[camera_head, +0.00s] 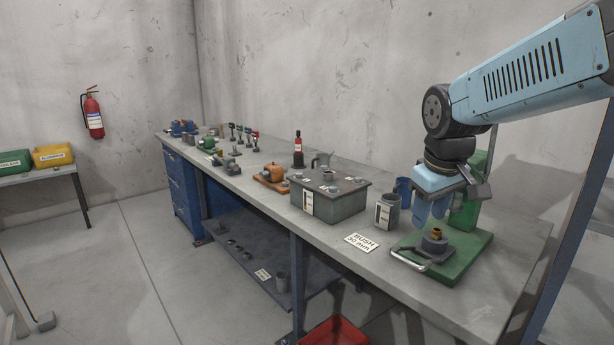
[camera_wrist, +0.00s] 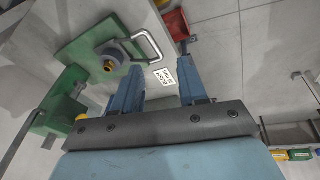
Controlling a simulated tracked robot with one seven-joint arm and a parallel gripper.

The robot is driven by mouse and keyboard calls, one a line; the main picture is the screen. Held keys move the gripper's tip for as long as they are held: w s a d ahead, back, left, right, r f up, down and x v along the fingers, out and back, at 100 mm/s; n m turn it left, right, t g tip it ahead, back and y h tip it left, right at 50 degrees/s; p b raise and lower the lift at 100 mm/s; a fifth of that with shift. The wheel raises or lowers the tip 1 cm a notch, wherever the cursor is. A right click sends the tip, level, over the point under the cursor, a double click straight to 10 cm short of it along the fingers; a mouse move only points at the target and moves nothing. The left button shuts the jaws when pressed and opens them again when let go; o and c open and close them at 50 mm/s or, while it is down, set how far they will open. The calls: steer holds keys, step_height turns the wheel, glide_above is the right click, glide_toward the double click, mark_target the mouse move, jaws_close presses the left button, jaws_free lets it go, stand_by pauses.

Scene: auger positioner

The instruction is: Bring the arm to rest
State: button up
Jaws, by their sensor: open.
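My gripper (camera_head: 432,216) points down above the right end of the workbench (camera_head: 460,301), over the back left part of a green fixture. Its two blue fingers are apart with nothing between them; they also show in the wrist view (camera_wrist: 164,98). The green fixture (camera_head: 468,262) has a base plate, an upright post and a metal handle. A grey round holder with a brass bush (camera_head: 436,233) in it sits on the plate; the bush also shows in the wrist view (camera_wrist: 110,65). My gripper is apart from the bush.
A label card (camera_head: 362,242) lies left of the fixture. A grey labelled cup (camera_head: 387,212), a blue cup (camera_head: 403,187) and a grey box (camera_head: 329,199) stand to its left. Small tools line the bench further back. A red bin (camera_head: 335,331) is below the front edge.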

steer(key=s+r+m+t, duration=0.1)
steer(key=s+m, duration=0.3)
steer(key=s, duration=0.7)
steer(key=shift+a+r+m+t+y, duration=0.2)
steer(key=shift+a+m+t+y, duration=0.15)
steer(key=shift+t, duration=0.35)
steer(key=shift+d, duration=0.15)
